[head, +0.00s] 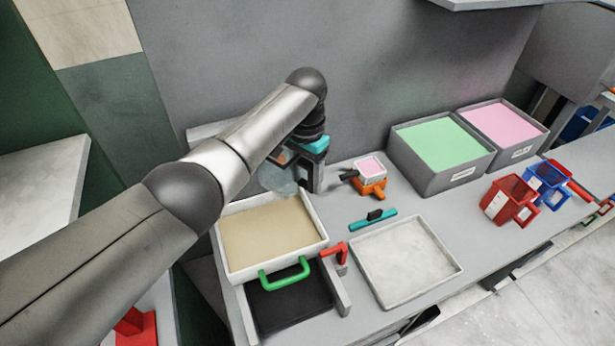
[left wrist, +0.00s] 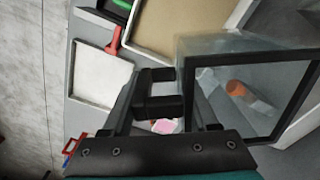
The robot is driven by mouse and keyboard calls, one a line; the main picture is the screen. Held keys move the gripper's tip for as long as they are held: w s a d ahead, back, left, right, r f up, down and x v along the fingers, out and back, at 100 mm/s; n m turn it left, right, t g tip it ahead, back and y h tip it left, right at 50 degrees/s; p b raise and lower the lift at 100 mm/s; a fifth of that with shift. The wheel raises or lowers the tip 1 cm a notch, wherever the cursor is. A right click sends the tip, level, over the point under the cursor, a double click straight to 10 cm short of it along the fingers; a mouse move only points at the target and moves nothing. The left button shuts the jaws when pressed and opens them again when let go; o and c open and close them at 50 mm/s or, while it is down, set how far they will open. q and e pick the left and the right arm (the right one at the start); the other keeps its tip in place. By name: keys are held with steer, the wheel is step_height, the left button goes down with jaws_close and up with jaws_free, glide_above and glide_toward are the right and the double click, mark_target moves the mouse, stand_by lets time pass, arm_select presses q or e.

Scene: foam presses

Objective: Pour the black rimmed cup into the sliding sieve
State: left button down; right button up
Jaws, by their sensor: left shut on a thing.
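The black rimmed cup is a clear box-shaped cup (left wrist: 290,85) with a black square rim, large at the right of the left wrist view. In the head view it is a faint clear shape (head: 277,179) behind the sieve's far edge, partly hidden by my arm. My left gripper (head: 313,172) is shut on its dark handle (left wrist: 158,95). An orange piece shows through the clear wall; I cannot tell if it is inside. The sliding sieve (head: 322,243), a white frame with beige mesh and a green handle, lies nearer than the cup. My right gripper is not in view.
A black bin (head: 290,308) lies under the sieve's front, beside a red lever (head: 335,252). A white tray (head: 405,262) is to the right. A small pink-filled cup (head: 370,170), green (head: 440,180) and pink bins (head: 505,155), and red (head: 505,200) and blue cups (head: 545,182) stand further right.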

mark_target(306, 162)
arm_select(q)
steer(key=shift+r, duration=0.1)
stand_by(0.3)
steer(key=shift+r+p, duration=0.35)
steer(key=shift+r, duration=1.05)
